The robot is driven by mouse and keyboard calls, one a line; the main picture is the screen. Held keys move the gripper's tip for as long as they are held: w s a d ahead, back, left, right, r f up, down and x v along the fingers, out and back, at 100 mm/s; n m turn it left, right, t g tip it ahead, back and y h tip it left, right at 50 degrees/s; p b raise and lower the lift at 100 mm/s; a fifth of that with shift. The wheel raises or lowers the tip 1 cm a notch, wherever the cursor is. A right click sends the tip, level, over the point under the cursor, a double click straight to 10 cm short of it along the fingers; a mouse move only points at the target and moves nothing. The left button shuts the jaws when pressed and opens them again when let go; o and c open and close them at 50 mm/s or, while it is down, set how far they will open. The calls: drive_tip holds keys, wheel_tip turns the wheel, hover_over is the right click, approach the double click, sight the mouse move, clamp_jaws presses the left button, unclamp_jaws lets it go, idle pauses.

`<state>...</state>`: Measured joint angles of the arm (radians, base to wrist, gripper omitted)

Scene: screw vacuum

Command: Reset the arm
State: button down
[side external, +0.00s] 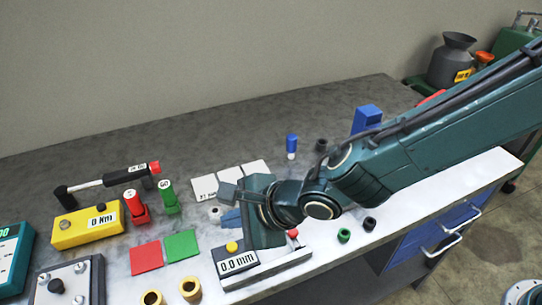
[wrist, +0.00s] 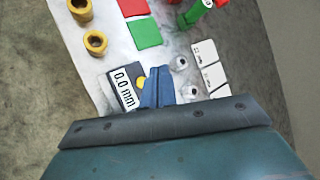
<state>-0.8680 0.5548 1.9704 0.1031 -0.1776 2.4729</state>
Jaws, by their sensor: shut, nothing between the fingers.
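My gripper (side external: 231,217) hangs low over the middle of the bench in the side view, at the end of my teal arm, which reaches in from the right. In the wrist view its blue fingers (wrist: 160,76) are together with nothing between them. They are beside the grey 0.0 mm gauge (wrist: 123,88), which also shows in front of my gripper in the side view (side external: 237,262). I cannot tell whether the fingers touch anything. My wrist hides part of the bench behind it.
White cards (side external: 229,179) and small pale rings lie close to the fingers. Red (side external: 146,256) and green (side external: 181,245) pads, brass rings (side external: 190,288), red and green upright tools (side external: 168,198) and a yellow 0 Nm box (side external: 88,227) stand left. A blue block (side external: 366,118) stands behind my arm.

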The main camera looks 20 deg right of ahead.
drive_tip(key=s+d+r+n+h, duration=0.15)
drive_tip(key=d+r+n, duration=0.4)
drive_tip(key=d, duration=0.75)
drive_tip(key=d+r+n+h, duration=0.2)
drive_tip(key=d+r+n, duration=0.1)
drive_tip(key=d+r, duration=0.75)
drive_tip(key=s+d+n+g+h, duration=0.1)
drive_tip(key=s+d+n+h, duration=0.1)
drive_tip(key=s+d+n, duration=0.8)
drive_tip(key=s+d, duration=0.8)
drive_tip(key=s, duration=0.1)
drive_tip(key=shift+s+r+h, duration=0.15)
drive_tip(key=shift+r+h, duration=0.1)
drive_tip(key=shift+h, duration=0.1)
